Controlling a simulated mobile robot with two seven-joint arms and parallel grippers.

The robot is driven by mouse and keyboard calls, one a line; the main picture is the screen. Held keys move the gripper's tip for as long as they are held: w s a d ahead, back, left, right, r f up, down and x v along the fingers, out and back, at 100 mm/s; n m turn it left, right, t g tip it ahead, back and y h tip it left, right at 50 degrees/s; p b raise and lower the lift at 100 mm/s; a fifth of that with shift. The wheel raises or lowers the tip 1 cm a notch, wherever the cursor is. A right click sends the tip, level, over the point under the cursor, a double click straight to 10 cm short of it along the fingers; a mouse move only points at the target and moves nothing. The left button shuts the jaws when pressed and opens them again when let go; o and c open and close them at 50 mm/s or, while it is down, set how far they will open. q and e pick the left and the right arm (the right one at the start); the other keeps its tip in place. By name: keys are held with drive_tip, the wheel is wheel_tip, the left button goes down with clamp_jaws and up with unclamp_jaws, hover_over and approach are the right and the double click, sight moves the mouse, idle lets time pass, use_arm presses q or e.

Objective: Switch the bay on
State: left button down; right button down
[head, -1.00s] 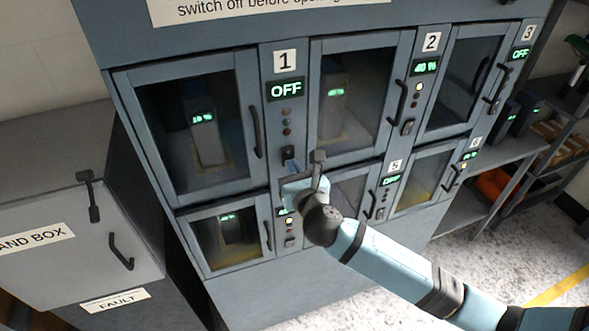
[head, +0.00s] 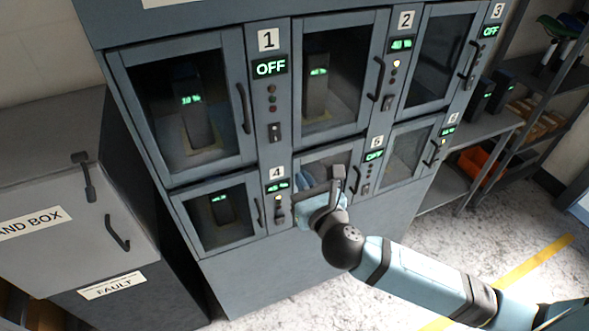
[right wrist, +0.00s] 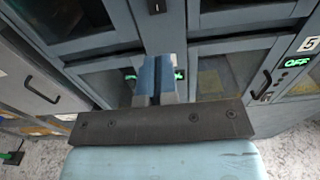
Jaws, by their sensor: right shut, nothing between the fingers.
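Bay 1 has an OFF display (head: 270,68), unlit small lamps and a rocker switch (head: 275,132) on its panel. A battery (head: 192,110) with a green readout stands behind bay 1's closed door. My right gripper (head: 306,182) is below and right of that switch, in front of the lower row between the bay 4 panel and the bay 5 door, apart from the switch. In the right wrist view its blue fingers (right wrist: 155,77) are together and empty. A dark switch (right wrist: 157,6) shows above them at the top edge. My left gripper is not in view.
Bay 4's panel (head: 278,190) has a lit lamp; bay 5 (head: 374,156) and bay 3 (head: 491,31) read OFF. Door handles (head: 243,108) stick out near the panels. A sand box (head: 60,215) stands at left, shelves (head: 480,130) at right. Floor in front is clear.

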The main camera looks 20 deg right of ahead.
drive_tip(key=shift+s, duration=0.55)
drive_tip(key=shift+r, duration=0.1)
drive_tip(key=shift+s+a+r+g+p, duration=0.15)
drive_tip(key=shift+a+r+g+p, duration=0.05)
drive_tip(key=shift+r+g+p, duration=0.55)
